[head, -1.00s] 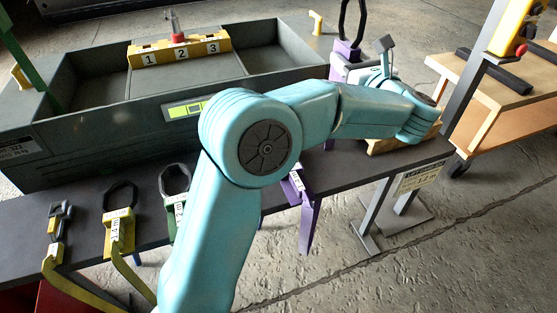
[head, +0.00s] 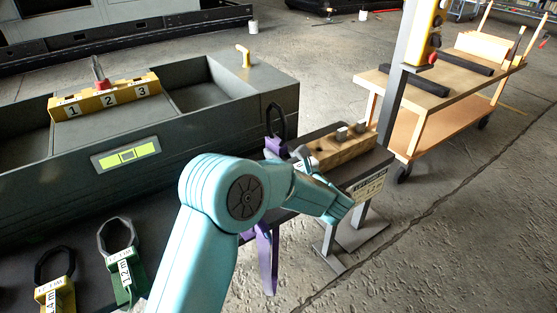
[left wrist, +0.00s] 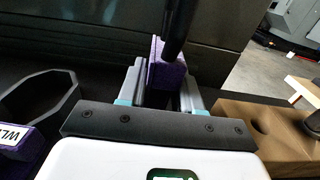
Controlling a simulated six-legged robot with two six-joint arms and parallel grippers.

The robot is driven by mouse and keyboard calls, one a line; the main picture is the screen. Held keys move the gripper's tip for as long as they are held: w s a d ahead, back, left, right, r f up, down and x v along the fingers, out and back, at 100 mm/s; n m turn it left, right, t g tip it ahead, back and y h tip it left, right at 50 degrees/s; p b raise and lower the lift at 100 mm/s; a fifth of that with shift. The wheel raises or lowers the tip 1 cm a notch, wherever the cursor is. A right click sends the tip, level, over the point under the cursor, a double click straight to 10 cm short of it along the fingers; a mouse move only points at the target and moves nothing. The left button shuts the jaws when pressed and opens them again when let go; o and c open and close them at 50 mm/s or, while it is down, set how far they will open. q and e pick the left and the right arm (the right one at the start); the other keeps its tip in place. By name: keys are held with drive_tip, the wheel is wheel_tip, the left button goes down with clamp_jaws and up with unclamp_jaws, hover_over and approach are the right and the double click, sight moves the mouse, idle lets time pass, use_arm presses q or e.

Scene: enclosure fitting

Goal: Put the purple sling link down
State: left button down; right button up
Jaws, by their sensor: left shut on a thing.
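The purple sling link (head: 273,147), a purple block with a black loop (head: 277,118), is upright beside the wooden block at the bench's far edge. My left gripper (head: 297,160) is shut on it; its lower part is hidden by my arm. In the left wrist view the purple block (left wrist: 167,74) sits between the two fingers (left wrist: 163,88), with the black loop rising from it. I cannot tell whether its base touches the bench. Another purple piece (head: 266,255) hangs at the bench's front edge. My right gripper is not in view.
A wooden block with holes (head: 340,151) stands on the bench's right end, right of the gripper. The grey enclosure (head: 200,135) lies behind. Yellow (head: 54,293) and green (head: 125,268) links lie left. A grey post (head: 392,110) and wooden cart (head: 450,67) stand right.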

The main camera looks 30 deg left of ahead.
use_arm(q)
drive_tip(key=shift+w+f, duration=0.1)
drive_tip(key=shift+f, duration=0.85)
drive_tip(key=shift+r, duration=0.1)
drive_tip(key=shift+f+b, duration=0.2)
drive_tip(key=shift+b, duration=0.15)
drive_tip(key=c, duration=0.8)
unclamp_jaws()
drive_tip(key=shift+o, duration=0.2)
drive_tip(key=shift+r+p, duration=0.3)
drive_tip(key=shift+p, duration=0.1)
drive_tip(key=v, duration=1.2)
drive_tip(key=shift+f, duration=0.15)
